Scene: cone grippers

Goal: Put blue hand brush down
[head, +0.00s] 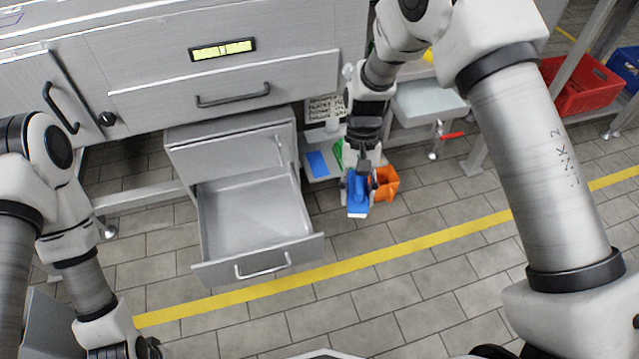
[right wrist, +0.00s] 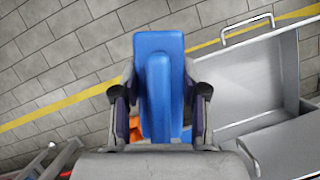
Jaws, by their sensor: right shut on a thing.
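The blue hand brush (head: 357,197) hangs in my right gripper (head: 358,183), right of the open drawer and above the floor in the head view. In the right wrist view the blue brush (right wrist: 158,80) lies between the two fingers of the right gripper (right wrist: 160,98), which is shut on it. White bristles show at its lower end in the head view. My left gripper (head: 122,350) is at the bottom left edge, mostly cut off, so its fingers cannot be judged.
An open, empty drawer (head: 255,215) juts from the grey cabinet (head: 230,150). An orange bin (head: 385,184) is close behind the brush. A blue item (head: 317,163) lies on a low shelf. A red crate (head: 582,85) is at the far right. The tiled floor in front is clear.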

